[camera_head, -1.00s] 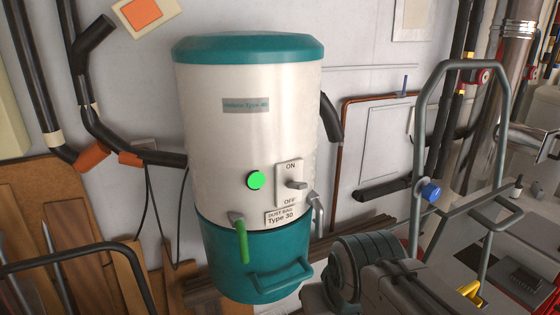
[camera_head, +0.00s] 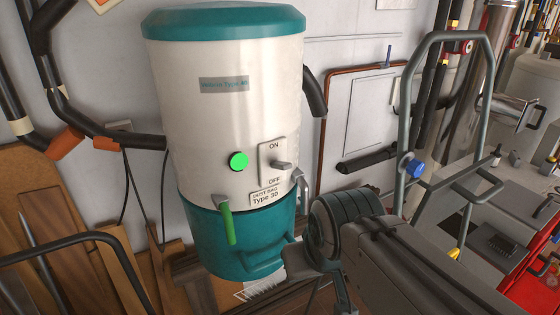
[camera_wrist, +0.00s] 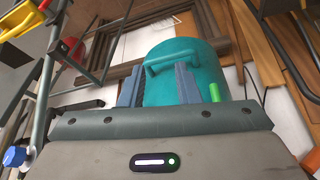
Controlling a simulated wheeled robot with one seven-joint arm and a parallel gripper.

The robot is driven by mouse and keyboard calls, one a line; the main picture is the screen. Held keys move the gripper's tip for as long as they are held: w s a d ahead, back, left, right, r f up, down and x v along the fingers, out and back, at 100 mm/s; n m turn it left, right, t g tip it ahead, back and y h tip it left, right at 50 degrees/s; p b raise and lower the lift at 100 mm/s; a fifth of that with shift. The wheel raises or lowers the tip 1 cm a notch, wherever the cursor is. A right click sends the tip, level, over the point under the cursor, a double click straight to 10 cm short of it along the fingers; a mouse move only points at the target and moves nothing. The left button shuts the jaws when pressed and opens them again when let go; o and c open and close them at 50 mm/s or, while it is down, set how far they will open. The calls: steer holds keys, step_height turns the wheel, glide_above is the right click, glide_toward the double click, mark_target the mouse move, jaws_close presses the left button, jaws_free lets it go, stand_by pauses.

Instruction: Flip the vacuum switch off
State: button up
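The vacuum (camera_head: 225,110) is a cream drum with a teal lid and teal lower bin, standing against the wall. Its switch (camera_head: 283,165) is a grey lever on a white plate with ON above and OFF below. The lever sticks out between the two words; its exact setting is hard to tell. A round green light (camera_head: 238,161) glows left of it. My gripper (camera_wrist: 158,82) is open and empty in the wrist view, with the teal bin (camera_wrist: 190,60) beyond its fingers. In the head view my arm is low, right of the bin; the fingertips are not clear there.
A green handle (camera_head: 224,218) and a teal bar handle stick out of the vacuum's front. A grey tubular frame (camera_head: 405,120) stands at the right, near my arm. Wooden boards (camera_head: 60,210) lean at the left. A black hose (camera_head: 125,138) joins the vacuum's left side.

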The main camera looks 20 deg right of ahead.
steer(key=shift+w+r, duration=0.1)
steer(key=shift+r, duration=0.05)
jaws_close()
steer(key=w+r+n+b, duration=0.1)
steer(key=w+r+b, duration=0.2)
steer(key=w+r, duration=0.6)
steer(key=w+r+n+y+b, duration=0.1)
steer(key=w+r+n+b, duration=0.1)
steer(key=w+r, duration=0.7)
steer(key=shift+d+r+g+b, duration=0.45)
steer(key=shift+r+b, duration=0.1)
steer(key=shift+r, duration=3.1)
